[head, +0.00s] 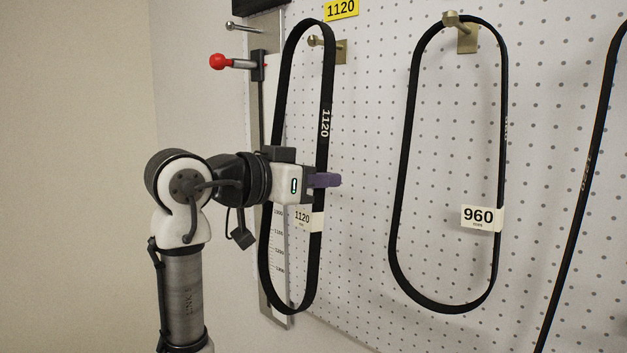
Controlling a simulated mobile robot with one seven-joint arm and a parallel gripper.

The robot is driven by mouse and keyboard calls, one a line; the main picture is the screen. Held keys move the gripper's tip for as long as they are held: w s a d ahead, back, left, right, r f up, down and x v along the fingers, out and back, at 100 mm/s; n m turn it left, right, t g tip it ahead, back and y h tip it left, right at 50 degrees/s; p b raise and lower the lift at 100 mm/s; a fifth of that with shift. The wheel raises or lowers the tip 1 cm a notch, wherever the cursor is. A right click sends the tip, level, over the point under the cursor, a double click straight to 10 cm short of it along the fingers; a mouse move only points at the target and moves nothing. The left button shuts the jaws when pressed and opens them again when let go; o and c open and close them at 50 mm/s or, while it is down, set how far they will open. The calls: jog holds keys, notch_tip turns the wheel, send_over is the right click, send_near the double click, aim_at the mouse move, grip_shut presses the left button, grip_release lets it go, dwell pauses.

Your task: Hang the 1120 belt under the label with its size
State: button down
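The 1120 belt (325,90) is a long black loop, upright, with white "1120" print and a white 1120 tag (302,218). My gripper (324,180), with purple fingers, is at its right strand, about mid-height, and appears closed on it. The yellow 1120 label (341,9) is at the top of the pegboard. Below it is a brass hook (341,50). The hook's tip shows through the upper part of the loop, with a gap below the belt's top. I cannot tell whether the hook passes through the loop or lies behind it.
A 960 belt (401,150) hangs on another brass hook (465,36) to the right. Part of another belt (572,235) shows at the right edge. A measuring board (280,262) with a red-knobbed peg (218,62) stands behind the 1120 belt. Bare wall (70,150) is at left.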

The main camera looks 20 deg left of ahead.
jog(key=shift+w+d+f+b, duration=0.15)
jog(key=shift+w+d+f, duration=0.15)
jog(key=shift+w, duration=0.3)
jog(key=shift+w+d+f+b, duration=0.1)
jog(key=shift+w+d+f, duration=0.2)
jog(key=shift+w, duration=0.35)
jog(key=shift+w+d+f+b, duration=0.15)
jog(key=shift+w+f, duration=0.25)
jog(key=shift+w, duration=0.2)
jog(key=c, duration=1.5)
grip_release()
jog(key=shift+c, duration=0.2)
jog(key=b+v, duration=0.4)
jog(key=v, duration=0.9)
jog(key=shift+s+a+b, duration=0.3)
